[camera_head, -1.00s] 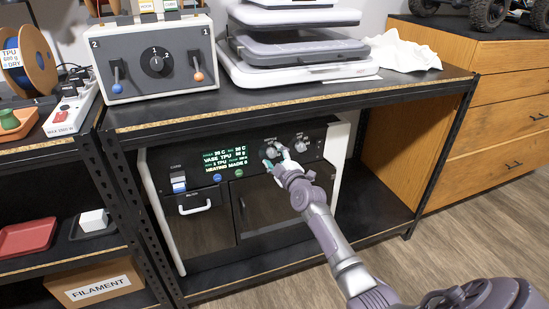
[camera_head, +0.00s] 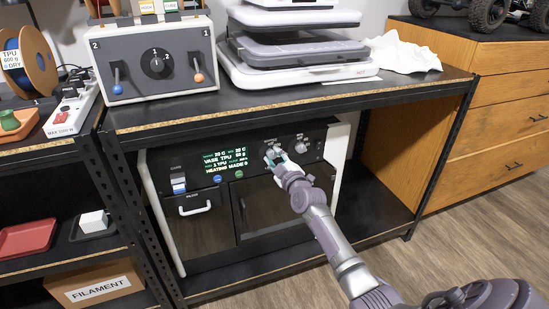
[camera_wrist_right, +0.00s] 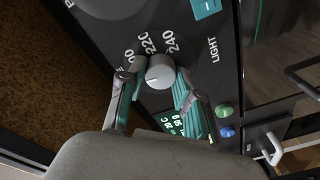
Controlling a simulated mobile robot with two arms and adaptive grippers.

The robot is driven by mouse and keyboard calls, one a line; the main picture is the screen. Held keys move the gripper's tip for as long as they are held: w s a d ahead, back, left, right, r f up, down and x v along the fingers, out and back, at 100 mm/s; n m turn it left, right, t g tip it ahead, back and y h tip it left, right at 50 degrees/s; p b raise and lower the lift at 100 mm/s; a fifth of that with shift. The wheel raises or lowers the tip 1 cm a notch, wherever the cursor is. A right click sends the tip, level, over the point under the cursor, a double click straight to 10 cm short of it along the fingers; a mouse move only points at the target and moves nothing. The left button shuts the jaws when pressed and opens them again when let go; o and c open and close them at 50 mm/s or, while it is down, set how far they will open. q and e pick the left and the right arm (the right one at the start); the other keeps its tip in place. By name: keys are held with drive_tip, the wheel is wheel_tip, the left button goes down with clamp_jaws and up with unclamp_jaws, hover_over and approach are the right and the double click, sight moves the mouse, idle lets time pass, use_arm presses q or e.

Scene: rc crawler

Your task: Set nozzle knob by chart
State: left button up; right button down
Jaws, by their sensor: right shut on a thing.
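The nozzle knob (camera_wrist_right: 160,72) is a small round grey knob on the dark machine panel, with numbers such as 240 printed beside it in the right wrist view. A light pointer line shows on its face. My right gripper (camera_wrist_right: 155,88) has its teal-padded fingers on both sides of the knob and is shut on it. In the head view my right gripper (camera_head: 273,154) reaches the machine's panel and mostly hides the knob. The machine's lit display (camera_head: 225,159) shows a "VASE TPU" line and a heating line. My left gripper is not in view. I cannot make out a chart.
The machine (camera_head: 250,210) stands on the shelf beneath a black tabletop (camera_head: 290,97), whose front edge is above my arm. Another knob (camera_head: 300,143) sits right of my gripper. Green and blue buttons (camera_wrist_right: 226,132) lie below the display. A wooden drawer unit (camera_head: 490,100) stands at right.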

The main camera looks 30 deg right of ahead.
drive_tip(key=m, duration=0.3)
drive_tip(key=shift+m, duration=0.3)
drive_tip(key=m, duration=0.4)
drive_tip(key=shift+f+m+p, duration=0.1)
drive_tip(key=shift+m+p, duration=0.3)
drive_tip(key=m+h, duration=0.1)
drive_tip(key=m, duration=0.3)
drive_tip(key=shift+m+p, duration=0.3)
drive_tip(key=shift+m, duration=0.1)
drive_tip(key=shift+m+t, duration=0.3)
drive_tip(key=shift+m, duration=0.8)
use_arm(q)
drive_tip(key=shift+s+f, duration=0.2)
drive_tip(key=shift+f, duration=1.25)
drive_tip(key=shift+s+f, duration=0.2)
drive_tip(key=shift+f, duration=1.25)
use_arm(e)
drive_tip(key=shift+f+m, duration=0.1)
drive_tip(key=shift+m, duration=0.8)
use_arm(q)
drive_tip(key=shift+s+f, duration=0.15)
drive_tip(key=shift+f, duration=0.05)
